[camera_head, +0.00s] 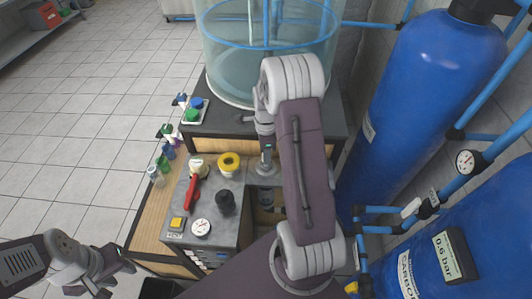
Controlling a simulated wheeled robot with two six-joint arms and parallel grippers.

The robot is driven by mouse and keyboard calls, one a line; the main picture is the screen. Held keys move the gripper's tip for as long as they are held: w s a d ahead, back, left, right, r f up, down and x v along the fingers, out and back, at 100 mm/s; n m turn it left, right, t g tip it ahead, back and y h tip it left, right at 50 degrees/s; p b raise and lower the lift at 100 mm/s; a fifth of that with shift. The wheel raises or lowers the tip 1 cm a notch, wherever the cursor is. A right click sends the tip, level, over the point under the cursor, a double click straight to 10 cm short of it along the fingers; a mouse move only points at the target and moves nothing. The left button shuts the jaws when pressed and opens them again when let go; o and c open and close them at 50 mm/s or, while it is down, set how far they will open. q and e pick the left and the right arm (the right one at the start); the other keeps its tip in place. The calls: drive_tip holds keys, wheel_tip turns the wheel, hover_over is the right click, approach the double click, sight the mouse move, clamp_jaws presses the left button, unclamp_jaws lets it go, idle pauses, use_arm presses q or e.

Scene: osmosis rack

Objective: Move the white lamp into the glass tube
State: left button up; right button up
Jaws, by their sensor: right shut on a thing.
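My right gripper (266,146) points down over the right part of the grey cabinet top and is shut on a small, slim thing, seemingly the white lamp; the fingers and my arm hide most of it. Right below is a clear, round-topped part (265,169), seemingly the top of the glass tube. Whether the held thing is inside the tube or just above it, I cannot tell. My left gripper (112,274) is at the lower left, away from the cabinet, with its fingers apart and nothing between them.
The grey cabinet (228,234) carries a red-handled valve (192,187), a yellow ring (229,162), a black knob (225,202) and a gauge (201,227). A large clear tank (225,70) stands behind. Blue cylinders (425,90) and pipes crowd the right. Open floor lies left.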

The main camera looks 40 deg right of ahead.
drive_tip(key=shift+f+b, duration=0.45)
drive_tip(key=shift+f, duration=0.4)
drive_tip(key=o, duration=1.5)
drive_tip(key=shift+c, duration=0.2)
drive_tip(key=shift+r, duration=0.1)
wheel_tip(320, 180, up, 8)
drive_tip(key=p, duration=0.7)
drive_tip(key=shift+r, duration=0.1)
